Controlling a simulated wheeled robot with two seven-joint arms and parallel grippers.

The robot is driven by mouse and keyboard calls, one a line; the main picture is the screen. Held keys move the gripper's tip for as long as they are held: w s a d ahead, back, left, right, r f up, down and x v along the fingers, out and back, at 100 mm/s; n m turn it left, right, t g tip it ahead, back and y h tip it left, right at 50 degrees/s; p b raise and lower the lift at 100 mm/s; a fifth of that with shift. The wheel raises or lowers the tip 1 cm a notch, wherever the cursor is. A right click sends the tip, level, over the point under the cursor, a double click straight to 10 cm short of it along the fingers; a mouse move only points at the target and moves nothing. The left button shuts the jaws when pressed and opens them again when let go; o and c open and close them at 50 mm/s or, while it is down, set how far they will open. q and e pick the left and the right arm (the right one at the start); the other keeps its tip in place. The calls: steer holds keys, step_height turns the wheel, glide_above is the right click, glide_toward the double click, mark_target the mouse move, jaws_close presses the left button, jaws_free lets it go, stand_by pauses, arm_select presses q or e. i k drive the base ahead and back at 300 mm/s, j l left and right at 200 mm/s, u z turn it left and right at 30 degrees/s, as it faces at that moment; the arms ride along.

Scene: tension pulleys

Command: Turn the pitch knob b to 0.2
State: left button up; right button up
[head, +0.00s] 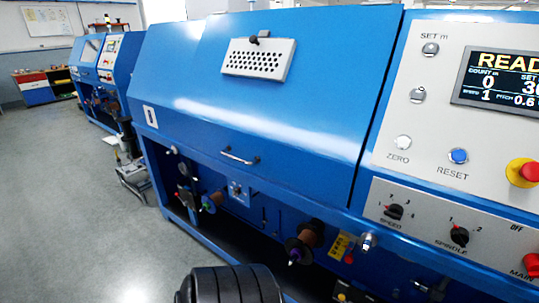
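No knob labelled pitch b can be made out in the head view. The display (497,80) on the blue machine reads READY in part, with a pitch value starting 0.6, cut off by the right edge. On the lower grey panel, a black speed knob (394,212) and a black spindle knob (459,236) show. A small plate with a fitting (238,192) sits under the blue hood; its marking is too small to read. Neither of my grippers is in view.
A blue hood (270,110) with a handle covers the machine's middle. Spools, including a brown one (308,236), stick out below it. A red emergency button (528,171) is at the right. Open grey floor (70,200) lies left, with another blue machine (98,70) behind.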

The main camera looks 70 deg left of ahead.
mark_target(236, 191)
steer(key=u, duration=2.65)
